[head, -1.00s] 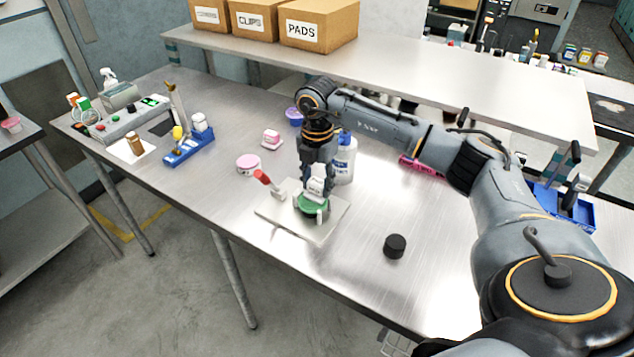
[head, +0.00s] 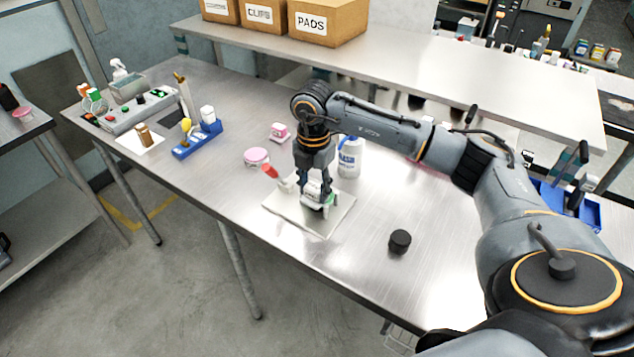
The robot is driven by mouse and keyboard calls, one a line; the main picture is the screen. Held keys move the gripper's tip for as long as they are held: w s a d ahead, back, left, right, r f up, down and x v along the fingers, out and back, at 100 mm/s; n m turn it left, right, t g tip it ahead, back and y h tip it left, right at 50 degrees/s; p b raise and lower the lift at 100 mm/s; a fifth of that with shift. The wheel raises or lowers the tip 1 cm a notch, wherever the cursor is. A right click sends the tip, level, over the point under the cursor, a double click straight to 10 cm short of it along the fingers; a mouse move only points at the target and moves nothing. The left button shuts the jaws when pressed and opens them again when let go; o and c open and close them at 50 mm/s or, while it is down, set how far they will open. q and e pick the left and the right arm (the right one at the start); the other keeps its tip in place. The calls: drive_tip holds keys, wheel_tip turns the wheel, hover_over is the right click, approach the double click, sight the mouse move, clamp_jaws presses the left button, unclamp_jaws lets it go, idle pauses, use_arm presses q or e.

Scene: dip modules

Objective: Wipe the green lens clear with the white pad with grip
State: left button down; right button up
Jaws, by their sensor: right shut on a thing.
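The green lens (head: 331,200) sits on a pale square plate (head: 325,226) in the middle of the table. Only a green bit at its right side shows; the rest is hidden. My right gripper (head: 314,182) points down over the lens, shut on the white pad with grip (head: 313,194). The pad covers most of the lens from this view. Whether it presses on the lens I cannot tell. The lens's surface state is hidden. My left gripper is not in view.
A white bottle (head: 349,158) is close behind the gripper. A black knob (head: 400,241) lies to the right, and a pink round container (head: 256,157) to the left. The table's front is clear.

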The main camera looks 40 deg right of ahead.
drive_tip(key=shift+s+d+f, duration=0.1)
drive_tip(key=shift+s, duration=0.05)
drive_tip(key=shift+d, duration=0.1)
drive_tip(key=shift+w+d+b, duration=0.15)
drive_tip(key=shift+w+d, duration=0.1)
drive_tip(key=shift+d, duration=0.35)
drive_tip(key=shift+w+d+b, duration=0.15)
drive_tip(key=shift+w+d, duration=0.15)
drive_tip(key=shift+d, duration=0.3)
drive_tip(key=shift+w+d+b, duration=0.15)
drive_tip(key=shift+w+d, duration=0.1)
drive_tip(key=shift+d, duration=0.35)
drive_tip(key=shift+w+r+p, duration=0.1)
drive_tip(key=shift+r+p, duration=0.6)
drive_tip(key=shift+r, duration=0.15)
wheel_tip(320, 180, up, 2)
drive_tip(key=shift+r+p, duration=0.1)
drive_tip(key=shift+p, duration=0.6)
wheel_tip(320, 180, up, 3)
drive_tip(key=shift+r+p, duration=0.15)
drive_tip(key=shift+p, duration=1)
